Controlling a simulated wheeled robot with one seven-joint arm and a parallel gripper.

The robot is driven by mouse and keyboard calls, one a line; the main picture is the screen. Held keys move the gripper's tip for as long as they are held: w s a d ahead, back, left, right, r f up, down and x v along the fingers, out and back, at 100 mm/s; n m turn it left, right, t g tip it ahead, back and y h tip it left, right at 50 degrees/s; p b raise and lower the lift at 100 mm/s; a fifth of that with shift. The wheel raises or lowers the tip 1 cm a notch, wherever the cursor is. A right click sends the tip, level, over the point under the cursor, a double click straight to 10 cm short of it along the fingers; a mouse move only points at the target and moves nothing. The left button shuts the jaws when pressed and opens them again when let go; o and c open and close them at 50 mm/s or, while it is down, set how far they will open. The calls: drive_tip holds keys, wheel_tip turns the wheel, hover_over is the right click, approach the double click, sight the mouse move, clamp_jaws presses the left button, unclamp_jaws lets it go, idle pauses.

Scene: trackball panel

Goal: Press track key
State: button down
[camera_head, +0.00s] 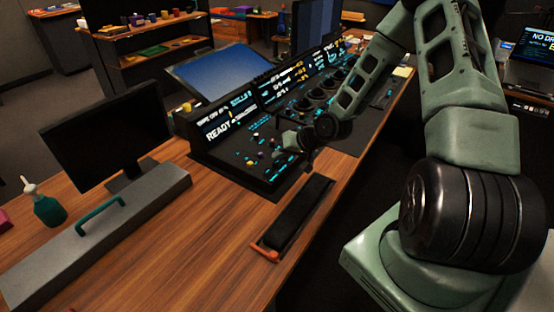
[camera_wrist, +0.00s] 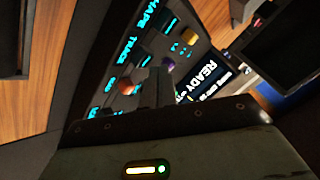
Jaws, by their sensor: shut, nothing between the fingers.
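The control panel (camera_head: 240,157) has glowing cyan labels, small knobs and a screen (camera_head: 222,130) reading READY. In the wrist view, a cyan label that seems to read TRACK (camera_wrist: 124,52) sits on the panel (camera_wrist: 150,15), below a SHAPE label. A dark key (camera_wrist: 142,60) lies beside the TRACK label. My gripper (camera_wrist: 161,77) is shut and empty over the lower panel, close to the dark key and a purple knob. Whether it touches the panel cannot be told. In the head view my gripper (camera_head: 308,158) is small and dark above the panel's near right part.
A black pad (camera_head: 298,215) with an orange end lies on the wooden desk (camera_head: 200,255). A monitor (camera_head: 105,140), a grey bar with a teal handle (camera_head: 100,235) and a green bottle (camera_head: 47,208) stand at the left. A tilted blue screen (camera_head: 218,75) rises behind the panel.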

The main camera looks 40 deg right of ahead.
drive_tip(key=shift+r, duration=0.25)
wheel_tip(320, 180, up, 5)
drive_tip(key=p, duration=0.4)
drive_tip(key=shift+f, duration=0.1)
idle(0.4)
idle(0.4)
drive_tip(key=s+a+r+n+g+h, duration=0.1)
drive_tip(key=s+a+r+n+g, duration=0.3)
drive_tip(key=a, duration=0.5)
drive_tip(key=s+a+r+n+g+h, duration=0.1)
drive_tip(key=s+a+r+n, duration=0.1)
drive_tip(key=s+a+r, duration=0.45)
drive_tip(key=s+a+r+n+g, duration=0.1)
drive_tip(key=s+a+r+n, duration=0.1)
drive_tip(key=s, duration=0.4)
drive_tip(key=s+a+r+n+g+h, duration=0.1)
drive_tip(key=s+a+r, duration=0.3)
drive_tip(key=s+a, duration=0.1)
drive_tip(key=s+a+r+n+g, duration=0.1)
drive_tip(key=s+a+r+n, duration=0.1)
drive_tip(key=s, duration=0.6)
drive_tip(key=shift+a+r+n, duration=0.3)
drive_tip(key=shift+a+r, duration=0.2)
drive_tip(key=shift+a, duration=0.6)
